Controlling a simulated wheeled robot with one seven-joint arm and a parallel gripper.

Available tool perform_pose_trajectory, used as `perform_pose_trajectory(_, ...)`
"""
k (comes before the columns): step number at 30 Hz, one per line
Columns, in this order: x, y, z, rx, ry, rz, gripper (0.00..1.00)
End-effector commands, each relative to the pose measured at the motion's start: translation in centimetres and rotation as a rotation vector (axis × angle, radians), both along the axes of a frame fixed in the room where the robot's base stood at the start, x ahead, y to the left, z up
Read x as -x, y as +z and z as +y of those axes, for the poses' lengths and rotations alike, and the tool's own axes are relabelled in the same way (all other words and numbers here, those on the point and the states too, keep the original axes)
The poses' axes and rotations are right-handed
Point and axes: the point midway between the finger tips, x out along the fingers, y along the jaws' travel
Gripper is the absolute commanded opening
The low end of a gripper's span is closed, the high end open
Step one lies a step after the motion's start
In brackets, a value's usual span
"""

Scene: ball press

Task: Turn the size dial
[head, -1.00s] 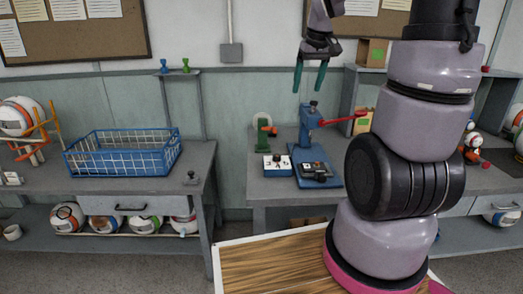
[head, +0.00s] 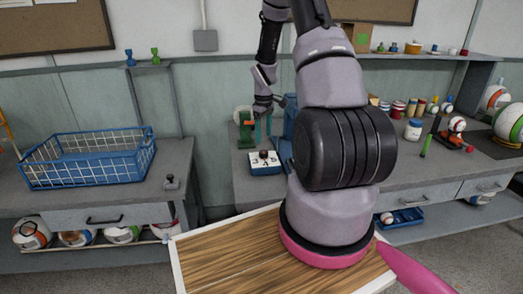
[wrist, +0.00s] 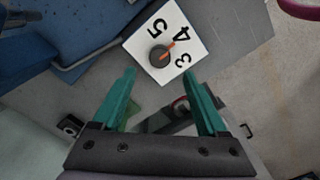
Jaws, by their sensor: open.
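The size dial is a white-topped box with a dark round knob (wrist: 160,56) and the numbers 3, 4 and 5. The knob's orange pointer is towards the 4. In the head view the dial box (head: 266,168) sits on the right workbench, blue at its base. My gripper (head: 263,128) points down above the dial, its teal fingers apart. In the wrist view the gripper (wrist: 160,73) is open and empty, with the knob seen between and beyond the fingertips. No contact with the knob shows.
The blue press (head: 287,130) stands just right of the dial, largely hidden by my arm. A green holder (head: 244,128) stands behind the dial. A blue wire basket (head: 90,160) is on the left bench. The bench strip left of the dial is clear.

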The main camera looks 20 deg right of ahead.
Motion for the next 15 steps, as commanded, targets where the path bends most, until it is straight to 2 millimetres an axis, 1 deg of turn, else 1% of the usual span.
perform_pose_trajectory(1,0.1,-1.1,0.1,-0.001,0.001,0.005,0.76)
perform_pose_trajectory(7,0.1,-4.9,0.0,0.000,-0.001,0.004,0.76)
perform_pose_trajectory(10,0.0,-6.3,0.0,0.000,-0.001,0.002,0.76)
perform_pose_trajectory(15,0.0,-7.5,0.0,0.000,0.000,0.001,0.76)
